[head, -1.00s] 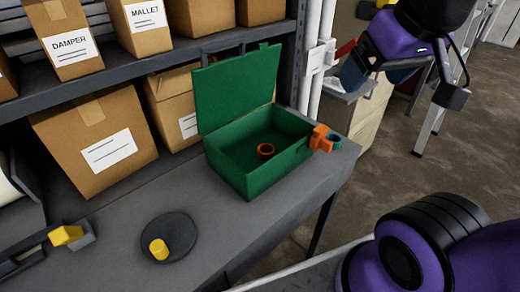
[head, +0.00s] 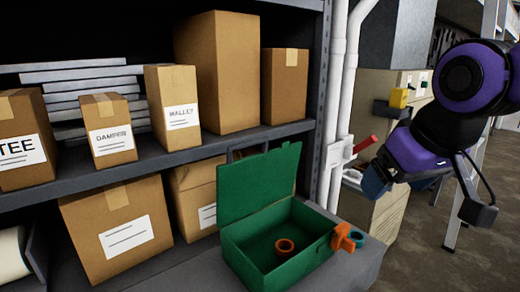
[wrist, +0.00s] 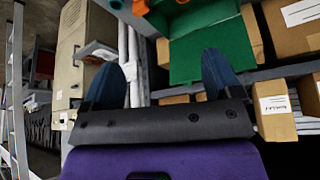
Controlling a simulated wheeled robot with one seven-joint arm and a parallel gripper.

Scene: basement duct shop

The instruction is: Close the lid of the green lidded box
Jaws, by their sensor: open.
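The green lidded box (head: 305,260) stands on the grey bench top with its lid (head: 258,182) raised, tilted back toward the shelf. An orange ring (head: 284,247) lies inside it. In the wrist view the green lid (wrist: 212,52) shows at the top, beyond my fingers. My gripper (wrist: 168,80) is open and empty, its two blue fingers spread apart. In the head view my gripper (head: 372,182) hangs to the right of the box, apart from it, partly hidden by my wrist.
An orange item (head: 345,238) and a teal ring (head: 357,237) sit by the box's right side. Shelves with cardboard boxes (head: 120,230) stand behind and left. White pipes (head: 340,90) and a beige cabinet (head: 400,205) stand right of the shelf.

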